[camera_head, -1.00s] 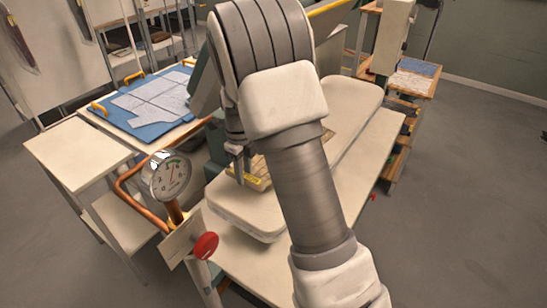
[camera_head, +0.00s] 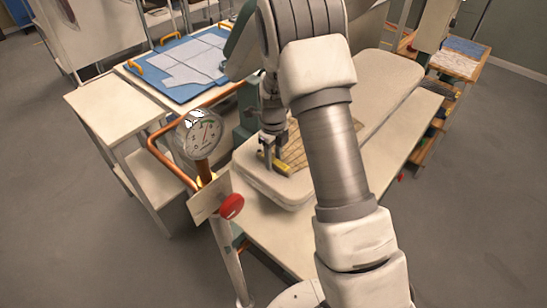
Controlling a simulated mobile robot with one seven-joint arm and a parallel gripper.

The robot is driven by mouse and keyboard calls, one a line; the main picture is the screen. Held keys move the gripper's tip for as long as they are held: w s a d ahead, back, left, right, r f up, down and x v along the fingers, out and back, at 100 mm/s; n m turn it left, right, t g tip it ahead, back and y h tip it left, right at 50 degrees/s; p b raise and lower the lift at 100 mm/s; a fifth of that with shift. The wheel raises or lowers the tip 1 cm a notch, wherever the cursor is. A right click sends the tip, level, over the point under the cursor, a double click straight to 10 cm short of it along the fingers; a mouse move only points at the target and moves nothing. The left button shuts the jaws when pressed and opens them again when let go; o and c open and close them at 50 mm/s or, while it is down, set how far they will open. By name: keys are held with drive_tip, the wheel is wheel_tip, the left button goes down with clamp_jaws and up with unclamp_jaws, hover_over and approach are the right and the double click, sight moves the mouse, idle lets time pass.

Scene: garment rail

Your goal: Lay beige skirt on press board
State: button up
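The press board (camera_head: 390,72) is a long padded cream board on a cream-topped table. A beige checked cloth, which looks like the skirt (camera_head: 294,152), lies on the near part of the board, partly hidden behind my arm. A small yellow piece (camera_head: 283,169) shows at its near left edge. My gripper (camera_head: 273,160) points down at that edge, right over the yellow piece. Its fingers are small and dark here, and I cannot tell whether they are closed on the cloth.
A round pressure gauge (camera_head: 199,134) on copper piping and a red knob (camera_head: 231,206) stand left of the board. A blue board (camera_head: 150,85) with a pale blue garment lies at the back left. A cream side table (camera_head: 112,107) is at left. Open floor lies to the right.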

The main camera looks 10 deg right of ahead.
drive_tip(key=shift+o, duration=1)
drive_tip(key=shift+r, duration=0.2)
drive_tip(key=s+r+n+t, duration=0.1)
drive_tip(key=s+r+n, duration=0.15)
drive_tip(key=r, duration=0.75)
drive_tip(key=s+r+n, duration=0.2)
drive_tip(key=r+n, duration=0.1)
drive_tip(key=r, duration=0.6)
drive_tip(key=s+r+n+t, duration=0.2)
drive_tip(key=s+r+n, duration=0.2)
drive_tip(key=s+n, duration=0.7)
drive_tip(key=s+r+n+t, duration=0.2)
drive_tip(key=s+r+n, duration=0.3)
drive_tip(key=s+n, duration=0.6)
drive_tip(key=shift+s+n+t, duration=0.25)
drive_tip(key=shift+n+t, duration=0.05)
drive_tip(key=shift+n, duration=0.35)
